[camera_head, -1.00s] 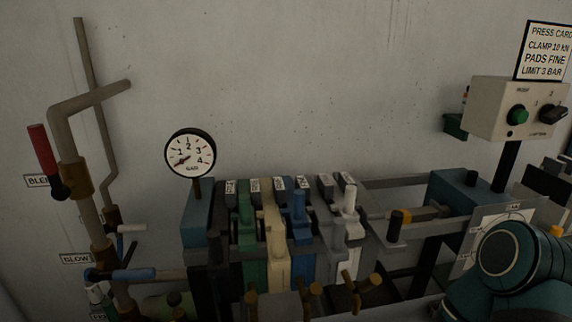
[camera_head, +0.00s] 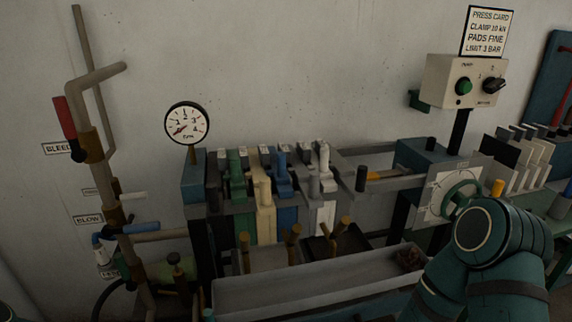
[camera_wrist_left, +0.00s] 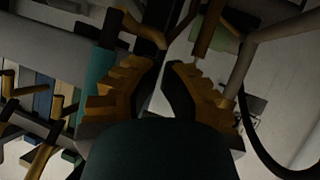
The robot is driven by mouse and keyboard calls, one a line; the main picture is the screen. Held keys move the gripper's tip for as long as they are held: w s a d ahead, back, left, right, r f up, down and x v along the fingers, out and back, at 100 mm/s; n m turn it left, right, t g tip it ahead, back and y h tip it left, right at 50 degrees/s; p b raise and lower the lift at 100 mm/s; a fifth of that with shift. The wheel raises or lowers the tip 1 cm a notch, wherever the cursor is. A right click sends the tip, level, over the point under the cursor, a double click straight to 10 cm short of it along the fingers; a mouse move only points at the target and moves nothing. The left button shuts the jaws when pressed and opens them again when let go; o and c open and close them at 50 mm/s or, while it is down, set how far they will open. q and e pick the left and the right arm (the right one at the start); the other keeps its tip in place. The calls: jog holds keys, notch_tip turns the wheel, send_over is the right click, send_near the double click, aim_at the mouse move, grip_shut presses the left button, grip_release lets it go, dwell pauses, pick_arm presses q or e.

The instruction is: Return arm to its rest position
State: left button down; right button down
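My right arm (camera_head: 490,240), teal with a rounded joint, stands at the lower right of the head view in front of a dial plate with a green handwheel (camera_head: 455,194). Its gripper is not in view. A small teal piece, probably of my left arm, shows at the bottom left corner of the head view. My left gripper (camera_wrist_left: 165,68) shows in the left wrist view, with two dark and orange-brown fingers. A narrow gap separates the fingertips and nothing is seen held between them. Brown pipes and handles show beyond it.
A plate press with coloured plates (camera_head: 262,205) stands at centre, above a grey trough (camera_head: 310,290). A pressure gauge (camera_head: 187,123) and pipes with a red handle (camera_head: 64,118) and a blue handle (camera_head: 142,227) are at left. A control box (camera_head: 465,82) stands at right.

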pick_arm(q)
jog(key=s+d+f+n+g+h, duration=0.1)
jog(key=s+d+f+g+h, duration=0.1)
jog(key=s+d+g, duration=0.65)
jog(key=s+d+f+g+h, duration=0.1)
jog(key=s+d+f+g, duration=0.3)
jog(key=s, duration=0.8)
jog(key=w+d+r+m+t, duration=0.1)
jog(key=w+d+r, duration=0.3)
jog(key=r, duration=0.2)
jog(key=shift+w+r+t, duration=0.25)
jog(key=shift+r+t, duration=0.05)
jog(key=shift+t, duration=0.05)
